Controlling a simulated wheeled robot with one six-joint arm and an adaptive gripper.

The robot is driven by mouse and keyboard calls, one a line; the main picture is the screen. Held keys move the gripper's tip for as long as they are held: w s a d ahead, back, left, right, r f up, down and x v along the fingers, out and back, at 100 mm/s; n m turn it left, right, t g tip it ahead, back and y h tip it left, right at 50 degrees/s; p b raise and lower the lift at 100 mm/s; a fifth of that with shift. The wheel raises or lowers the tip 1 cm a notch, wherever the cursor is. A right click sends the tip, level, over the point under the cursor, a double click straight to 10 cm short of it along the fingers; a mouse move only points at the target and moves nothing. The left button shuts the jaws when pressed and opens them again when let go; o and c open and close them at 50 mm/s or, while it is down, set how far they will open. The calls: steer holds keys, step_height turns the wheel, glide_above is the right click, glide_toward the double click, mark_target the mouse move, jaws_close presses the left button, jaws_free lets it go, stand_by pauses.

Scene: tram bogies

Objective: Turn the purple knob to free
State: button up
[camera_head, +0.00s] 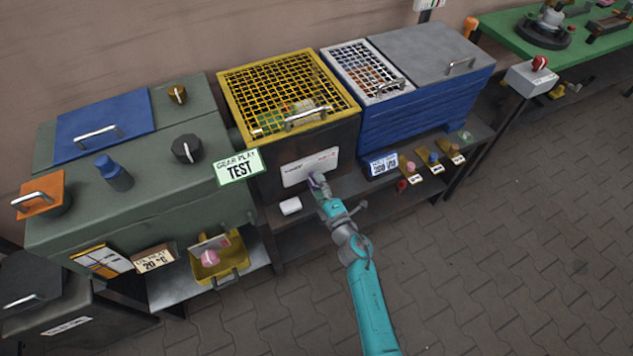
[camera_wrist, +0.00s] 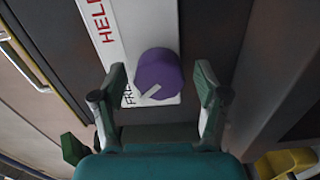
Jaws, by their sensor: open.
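The purple knob (camera_wrist: 158,72) sits on a white label plate (camera_wrist: 118,22) in the wrist view. Red letters "HEL" show on the plate above left, and dark letters "FRE" show at the knob's lower left, partly covered. A pale mark on the knob lies at its lower left, towards "FRE". My gripper (camera_wrist: 161,78) is open, with one finger on each side of the knob; I cannot tell whether they touch it. In the head view the plate (camera_head: 306,169) is on the front of the yellow-grilled box, and my gripper (camera_head: 317,182) is at its lower right, mostly hiding the knob.
The yellow-grilled box (camera_head: 350,108) stands between a grey-green cabinet (camera_head: 75,205) and a blue crate (camera_head: 430,115). A small white block (camera_head: 290,206) lies on the shelf below. Paved floor (camera_head: 500,250) is open at right.

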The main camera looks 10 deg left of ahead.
steer(key=v, duration=1)
steer(key=shift+s+d, duration=0.2)
steer(key=shift+s, duration=0.05)
steer(key=s+d+r+m+t+h, duration=0.15)
steer(key=s+d+m, duration=0.25)
steer(key=s, duration=0.4)
steer(key=s+d+r+m+h, duration=0.1)
steer(key=s+d+m+h, duration=0.1)
steer(key=s+d+m, duration=0.45)
steer(key=s+d+r+m+h, duration=0.1)
steer(key=s+d+m+h, duration=0.15)
steer(key=s, duration=0.65)
steer(key=s+d+r+m+g+h, duration=0.1)
steer(key=s+d+r+m+h, duration=0.1)
steer(key=s+r+m, duration=0.3)
steer(key=s+d+r+m+h, duration=0.2)
steer(key=s+d+r+m, duration=0.3)
steer(key=s, duration=0.6)
step_height(320, 180, up, 3)
steer(key=shift+s+f+m+g, duration=0.15)
steer(key=shift+s+m+g, duration=0.25)
steer(key=shift+m, duration=0.1)
